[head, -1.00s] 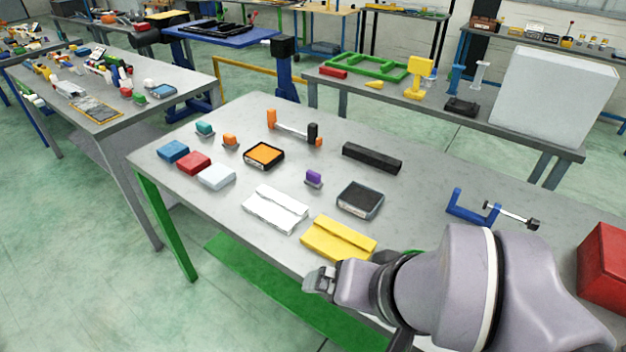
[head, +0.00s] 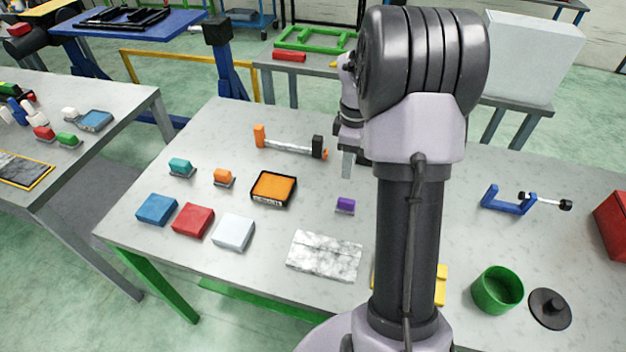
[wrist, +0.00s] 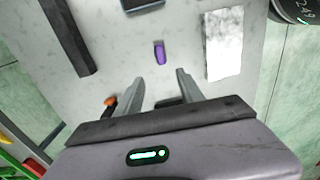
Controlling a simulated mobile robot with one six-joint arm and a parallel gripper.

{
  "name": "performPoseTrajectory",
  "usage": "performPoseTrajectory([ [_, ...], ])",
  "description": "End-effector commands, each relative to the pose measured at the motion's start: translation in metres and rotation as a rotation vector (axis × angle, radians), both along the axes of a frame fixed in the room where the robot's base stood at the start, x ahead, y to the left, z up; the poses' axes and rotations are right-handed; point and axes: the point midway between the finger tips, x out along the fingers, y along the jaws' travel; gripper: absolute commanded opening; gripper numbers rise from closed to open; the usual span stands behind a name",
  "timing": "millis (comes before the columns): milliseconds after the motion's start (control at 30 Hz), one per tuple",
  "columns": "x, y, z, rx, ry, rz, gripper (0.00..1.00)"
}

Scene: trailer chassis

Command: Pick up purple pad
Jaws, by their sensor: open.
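The purple pad (head: 345,204) is a small block on a thin grey base on the grey table (head: 215,131). It stands right of the orange-topped tray in the head view. In the wrist view the purple pad (wrist: 160,53) lies beyond the fingertips, roughly in line with the gap between them. My gripper (wrist: 157,75) is open and empty, with its fingers apart. In the head view my gripper (head: 347,172) points down above the table, near the purple pad in the picture and apart from it. My arm hides part of the table to the right.
An orange-topped tray (head: 273,188) and a white marbled block (head: 324,254) are near the pad. A clamp bar (head: 290,147) lies behind. Blue (head: 156,209), red (head: 193,220) and white (head: 233,232) blocks sit left. A green cup (head: 497,290) stands right.

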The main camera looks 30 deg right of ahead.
Motion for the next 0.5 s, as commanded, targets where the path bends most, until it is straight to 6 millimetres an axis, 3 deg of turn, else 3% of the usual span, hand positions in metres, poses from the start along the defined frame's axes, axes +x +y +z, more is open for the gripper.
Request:
performPoseTrajectory([
  [33,-0.001,0.001,-0.021,0.004,0.005,0.000,0.45],
  [233,-0.001,0.002,-0.082,0.004,0.003,0.000,0.45],
  [333,0.000,0.002,-0.100,0.002,0.002,-0.001,0.45],
  [500,-0.001,0.002,-0.114,0.002,0.001,-0.002,0.45],
])
